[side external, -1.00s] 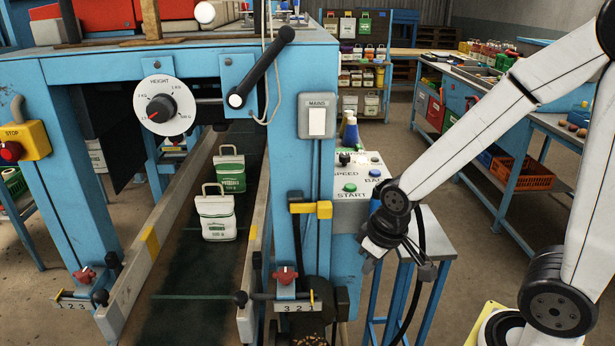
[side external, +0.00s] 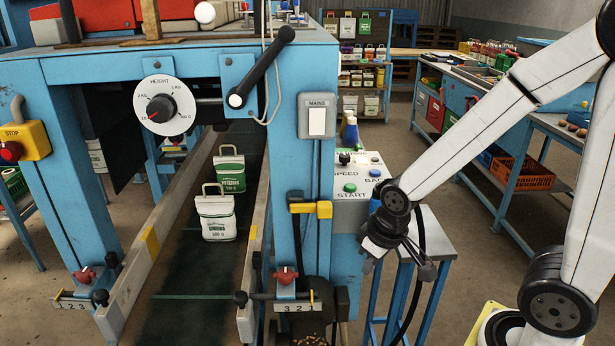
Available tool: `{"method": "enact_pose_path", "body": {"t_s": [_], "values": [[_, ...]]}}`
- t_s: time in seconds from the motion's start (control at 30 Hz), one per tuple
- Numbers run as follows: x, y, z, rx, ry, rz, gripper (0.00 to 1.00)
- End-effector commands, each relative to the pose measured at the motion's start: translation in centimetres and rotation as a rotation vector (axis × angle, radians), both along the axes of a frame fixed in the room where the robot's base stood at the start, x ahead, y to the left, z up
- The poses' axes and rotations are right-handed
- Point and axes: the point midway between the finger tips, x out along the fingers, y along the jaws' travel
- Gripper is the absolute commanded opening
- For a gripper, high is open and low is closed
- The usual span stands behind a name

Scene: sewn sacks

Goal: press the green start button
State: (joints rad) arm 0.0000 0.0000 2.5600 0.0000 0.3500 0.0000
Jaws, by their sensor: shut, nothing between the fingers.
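The green start button (side external: 350,188) sits on the sloped top of a white control box, above the printed word START. A blue button (side external: 375,173), a black knob (side external: 344,159) and a white button share this panel (side external: 362,166). My gripper (side external: 366,268) is shut and empty. In the picture it is below and to the right of the green button, in front of the box's right side. It is apart from the button. My wrist hides part of the panel's right edge.
A blue machine frame post (side external: 287,190) with a yellow block (side external: 324,209) stands left of the box. Two small sacks (side external: 217,218) stand on the dark conveyor belt (side external: 190,285). A yellow box with a red STOP button (side external: 11,151) is at far left. A grey-topped stand (side external: 437,240) is beside my wrist.

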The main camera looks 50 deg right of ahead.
Motion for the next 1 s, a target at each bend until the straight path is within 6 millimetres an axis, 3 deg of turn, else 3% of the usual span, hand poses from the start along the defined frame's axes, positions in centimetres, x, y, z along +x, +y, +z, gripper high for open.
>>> {"method": "enact_pose_path", "body": {"t_s": [0.67, 0.87, 1.0], "values": [[0.7, -0.3, 0.3, 0.022, -0.014, -0.067, 0.00], [2.8, -1.6, 1.6, 0.104, -0.063, -0.308, 0.00], [5.3, -3.5, 3.2, 0.206, -0.122, -0.582, 0.00]]}}
